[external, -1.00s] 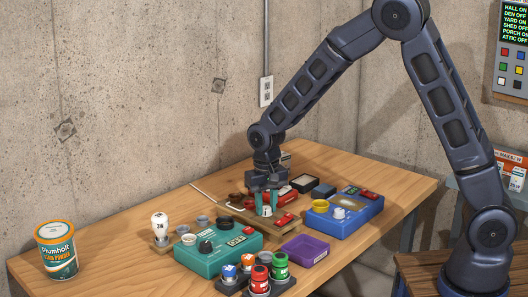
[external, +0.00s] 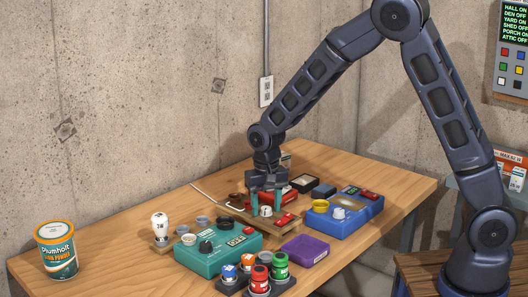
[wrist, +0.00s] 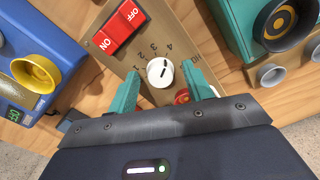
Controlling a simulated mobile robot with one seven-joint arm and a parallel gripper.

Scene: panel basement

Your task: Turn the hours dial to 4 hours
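The hours dial is a small white round knob (wrist: 160,72) on a tan panel (wrist: 172,22), with the numbers 1 to 4 printed in an arc around it. A dark mark shows on the knob. I cannot tell exactly which number it points at. In the external view the knob (external: 265,211) shows between my fingers. My gripper (external: 266,203) is open over the panel. In the wrist view its teal fingers (wrist: 162,88) stand on either side of the knob, with a gap on both sides.
A red ON/OFF switch (wrist: 121,28) is beside the dial on the panel.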

